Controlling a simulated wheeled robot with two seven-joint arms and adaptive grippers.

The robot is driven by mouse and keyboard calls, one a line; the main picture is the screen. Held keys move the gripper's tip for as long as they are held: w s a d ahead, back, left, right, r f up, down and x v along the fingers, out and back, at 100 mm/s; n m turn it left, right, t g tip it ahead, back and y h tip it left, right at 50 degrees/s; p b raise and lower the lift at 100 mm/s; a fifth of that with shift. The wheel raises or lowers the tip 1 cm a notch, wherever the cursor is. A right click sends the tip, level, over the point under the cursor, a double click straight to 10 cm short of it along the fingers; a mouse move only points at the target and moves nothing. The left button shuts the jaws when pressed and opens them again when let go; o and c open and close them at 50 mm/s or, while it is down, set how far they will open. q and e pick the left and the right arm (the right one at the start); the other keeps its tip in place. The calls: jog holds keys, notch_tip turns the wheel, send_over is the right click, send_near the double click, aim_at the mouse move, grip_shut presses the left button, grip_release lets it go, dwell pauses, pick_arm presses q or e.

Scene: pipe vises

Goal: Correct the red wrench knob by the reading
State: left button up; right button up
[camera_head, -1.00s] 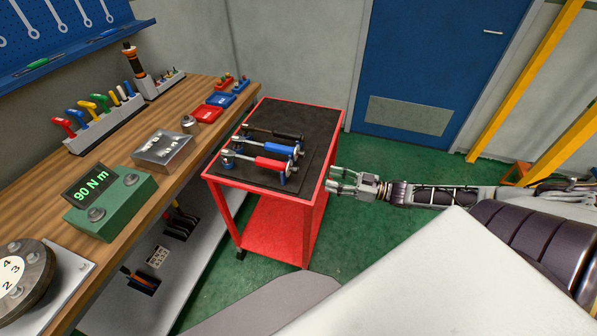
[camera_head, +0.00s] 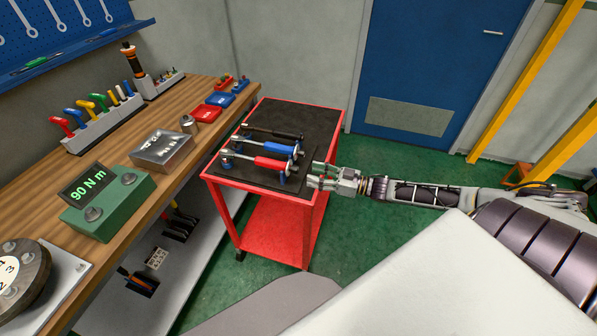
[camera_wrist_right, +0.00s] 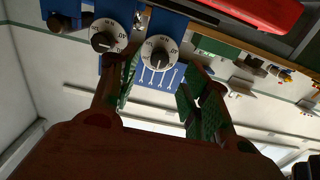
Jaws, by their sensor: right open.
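The red-handled wrench (camera_head: 270,163) lies nearest me on the cart's dark mat, beside a blue-handled wrench (camera_head: 272,147) and a black one (camera_head: 272,133). A green box (camera_head: 107,207) on the bench shows a display (camera_head: 87,185) reading "90 N m". My right gripper (camera_head: 316,174) is open, at the cart's right edge, close to the wrenches' right ends. In the right wrist view, its fingers (camera_wrist_right: 160,92) are apart below two white dials with dark knobs, one on the left (camera_wrist_right: 108,35) and one nearer the middle (camera_wrist_right: 160,52). A red handle (camera_wrist_right: 245,12) shows above. My left gripper is out of view.
The red cart (camera_head: 270,185) stands right of the wooden bench (camera_head: 150,210). The bench holds a metal box (camera_head: 162,149), small trays and a tool rack (camera_head: 100,122). Green floor is open right of the cart, before the blue door (camera_head: 430,60).

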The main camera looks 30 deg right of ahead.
aim_at(294, 169)
jog(key=shift+x, duration=1.9)
jog(key=shift+b+x, duration=0.3)
jog(key=shift+x, duration=0.9)
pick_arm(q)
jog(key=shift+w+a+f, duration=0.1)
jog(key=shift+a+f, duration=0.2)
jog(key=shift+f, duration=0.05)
pick_arm(e)
jog(key=shift+w+a, duration=0.1)
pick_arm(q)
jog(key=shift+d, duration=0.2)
